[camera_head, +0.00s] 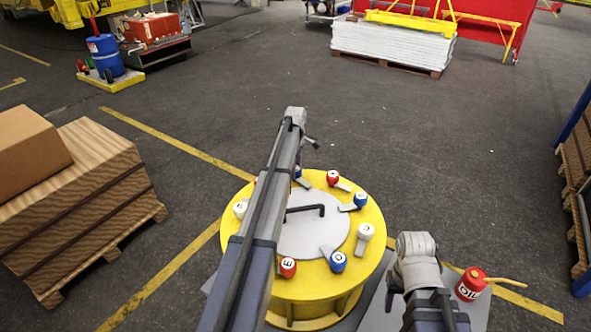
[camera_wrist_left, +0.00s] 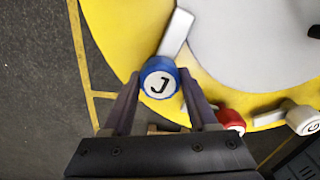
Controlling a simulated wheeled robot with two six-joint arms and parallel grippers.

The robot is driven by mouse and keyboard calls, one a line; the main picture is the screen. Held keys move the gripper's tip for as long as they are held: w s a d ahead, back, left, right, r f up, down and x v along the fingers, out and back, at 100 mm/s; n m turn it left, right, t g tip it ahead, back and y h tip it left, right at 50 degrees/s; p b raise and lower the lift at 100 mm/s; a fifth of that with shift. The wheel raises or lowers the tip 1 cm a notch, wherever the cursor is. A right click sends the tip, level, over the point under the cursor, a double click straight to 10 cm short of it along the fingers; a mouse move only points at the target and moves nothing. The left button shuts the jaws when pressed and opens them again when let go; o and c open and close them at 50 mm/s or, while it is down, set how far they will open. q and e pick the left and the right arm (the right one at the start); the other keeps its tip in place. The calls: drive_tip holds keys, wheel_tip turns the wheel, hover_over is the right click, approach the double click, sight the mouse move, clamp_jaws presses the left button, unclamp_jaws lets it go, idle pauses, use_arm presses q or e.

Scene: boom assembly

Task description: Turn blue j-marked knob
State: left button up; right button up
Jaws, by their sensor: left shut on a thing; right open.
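The blue knob marked J (camera_wrist_left: 159,85) sits on the rim of a round yellow table (camera_head: 316,303). A light grey lever (camera_wrist_left: 176,34) runs from it toward the table's pale centre. My left gripper (camera_wrist_left: 161,78) is shut on this knob, one finger on each side, in the left wrist view. My right arm shows at the lower right; I see no right fingers.
Several other red, white and blue lever knobs ring the table, including a red one (camera_wrist_left: 230,121) beside J. A black bent rod (camera_head: 306,209) is at the centre. A red oil can (camera_head: 470,284) stands at the right. Open floor lies beyond the table.

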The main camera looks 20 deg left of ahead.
use_arm(q)
drive_tip(key=m, duration=0.7)
idle(0.7)
drive_tip(key=o, duration=1.4)
drive_tip(key=shift+r, duration=0.1)
wheel_tip(320, 180, up, 8)
drive_tip(key=p, duration=0.8)
drive_tip(key=shift+f, duration=0.3)
